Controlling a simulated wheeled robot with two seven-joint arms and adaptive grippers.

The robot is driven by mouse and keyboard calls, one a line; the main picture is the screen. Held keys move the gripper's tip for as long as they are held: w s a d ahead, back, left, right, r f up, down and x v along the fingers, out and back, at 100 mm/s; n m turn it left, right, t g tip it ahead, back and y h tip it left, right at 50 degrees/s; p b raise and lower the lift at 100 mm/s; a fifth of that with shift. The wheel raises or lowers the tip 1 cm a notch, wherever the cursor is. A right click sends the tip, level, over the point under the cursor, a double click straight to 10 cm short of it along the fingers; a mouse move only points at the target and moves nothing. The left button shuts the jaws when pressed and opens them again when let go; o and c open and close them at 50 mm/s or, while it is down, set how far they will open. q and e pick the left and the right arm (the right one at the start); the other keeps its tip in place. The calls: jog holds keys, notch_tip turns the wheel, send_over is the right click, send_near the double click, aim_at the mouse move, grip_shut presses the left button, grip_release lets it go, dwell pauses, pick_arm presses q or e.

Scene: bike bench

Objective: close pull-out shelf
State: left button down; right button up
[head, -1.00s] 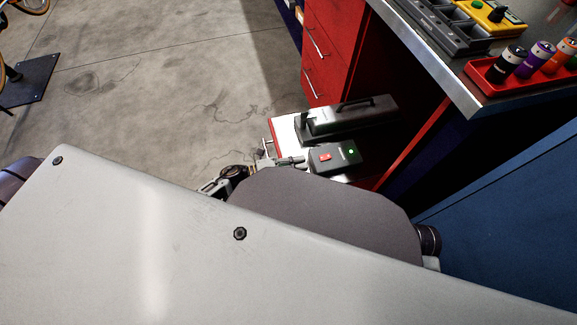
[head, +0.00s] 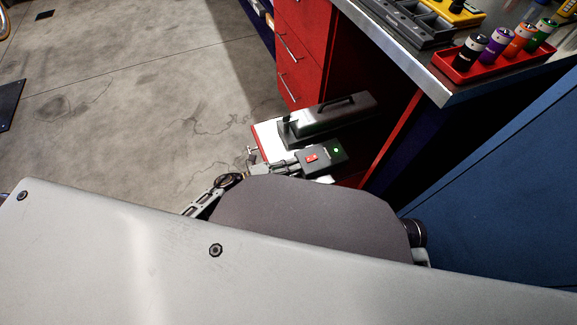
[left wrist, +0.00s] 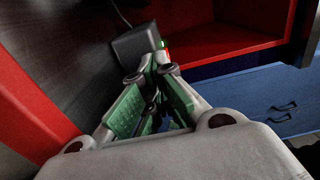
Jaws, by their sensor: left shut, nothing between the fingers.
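The pull-out shelf (head: 268,132), a pale tray with a red front edge, sticks out low beside the red drawers under the bench. It carries a long black case with a handle (head: 330,112) and a small dark box (head: 322,158) with a red switch and a green light. My left gripper (head: 278,168) is at the shelf's near side, close to the small box; contact cannot be told. In the left wrist view its green-padded fingers (left wrist: 152,108) are shut and empty, with the dark box (left wrist: 140,46) just beyond. The right gripper is not in view.
Red drawers (head: 303,45) stand behind the shelf. The workbench top (head: 435,88) overhangs at the right, with a red tray of batteries (head: 459,68). A blue cabinet (head: 500,215) stands at the lower right.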

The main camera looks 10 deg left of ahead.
aim_at(329, 152)
pick_arm(q)
jog(key=b+x, duration=0.1)
jog(key=x, duration=1.2)
jog(key=shift+w+d, duration=0.3)
jog(key=b+x, duration=0.2)
jog(key=x, duration=0.8)
jog(key=b+x, duration=0.2)
jog(key=x, duration=0.4)
jog(key=shift+w+d+f, duration=0.1)
jog(key=shift+w+d, duration=0.05)
jog(key=shift+d, duration=0.1)
jog(key=shift+w+d, duration=0.35)
jog(key=shift+d, duration=0.05)
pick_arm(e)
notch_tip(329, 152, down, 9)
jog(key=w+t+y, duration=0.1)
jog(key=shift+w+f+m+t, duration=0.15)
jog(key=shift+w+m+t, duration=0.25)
pick_arm(q)
jog(key=shift+d+r, duration=0.1)
jog(key=shift+r, duration=0.2)
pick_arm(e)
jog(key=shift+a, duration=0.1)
